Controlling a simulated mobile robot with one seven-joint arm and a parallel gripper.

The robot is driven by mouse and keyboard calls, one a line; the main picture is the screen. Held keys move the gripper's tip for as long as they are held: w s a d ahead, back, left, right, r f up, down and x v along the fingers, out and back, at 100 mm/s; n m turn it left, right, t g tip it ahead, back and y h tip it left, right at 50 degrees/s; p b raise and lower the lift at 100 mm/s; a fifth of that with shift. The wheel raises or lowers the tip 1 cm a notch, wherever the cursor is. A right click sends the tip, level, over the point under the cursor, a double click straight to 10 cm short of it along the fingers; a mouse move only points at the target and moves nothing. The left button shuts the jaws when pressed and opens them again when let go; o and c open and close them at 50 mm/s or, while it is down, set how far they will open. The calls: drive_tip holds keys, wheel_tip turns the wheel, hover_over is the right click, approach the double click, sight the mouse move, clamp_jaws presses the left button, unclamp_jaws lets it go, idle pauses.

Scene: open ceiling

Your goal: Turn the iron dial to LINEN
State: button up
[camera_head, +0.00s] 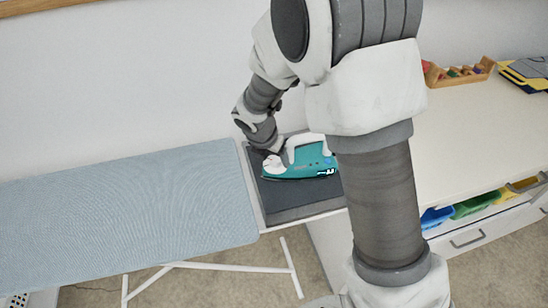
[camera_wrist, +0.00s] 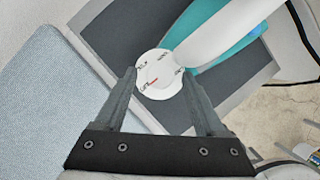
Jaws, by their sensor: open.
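The teal iron (camera_head: 312,160) with a white handle lies on a dark rest pad at the end of the ironing board. The words are too small to read surely. My gripper (camera_wrist: 159,74) is open, with one fingertip at each side of the dial. I cannot tell whether either finger touches it. The iron's teal body (camera_wrist: 228,44) and white handle (camera_wrist: 222,30) extend to the upper right. In the head view, my arm hides the fingers.
The blue ironing board (camera_head: 120,205) stretches left of the dark rest pad (camera_head: 285,200). At right, a white counter (camera_head: 470,130) holds a wooden tray (camera_head: 460,75) of small items. An open drawer (camera_head: 490,215) below has coloured things in it.

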clamp_jaws()
idle(0.4)
drive_tip(key=shift+m, duration=0.4)
drive_tip(key=m, duration=0.2)
drive_tip(key=m+g+h+p, duration=0.1)
drive_tip(key=m, duration=0.1)
drive_tip(key=shift+w+a, duration=0.15)
drive_tip(key=shift+a, duration=0.05)
drive_tip(key=m+p, duration=0.1)
drive_tip(key=m, duration=0.1)
drive_tip(key=m+g+h+p, duration=0.1)
drive_tip(key=m, duration=0.1)
drive_tip(key=shift+w+g, duration=0.15)
drive_tip(key=shift+g, duration=0.15)
drive_tip(key=m+g, duration=0.1)
drive_tip(key=m, duration=0.1)
drive_tip(key=m+p, duration=0.1)
drive_tip(key=m, duration=0.2)
drive_tip(key=shift+w+g, duration=0.2)
drive_tip(key=shift+g, duration=0.2)
drive_tip(key=m, duration=0.2)
drive_tip(key=m+g, duration=0.1)
drive_tip(key=m, duration=0.1)
drive_tip(key=shift+w+m+g+p, duration=0.2)
drive_tip(key=shift+m+g+p, duration=0.1)
drive_tip(key=shift+p, duration=0.1)
drive_tip(key=shift+y, duration=0.3)
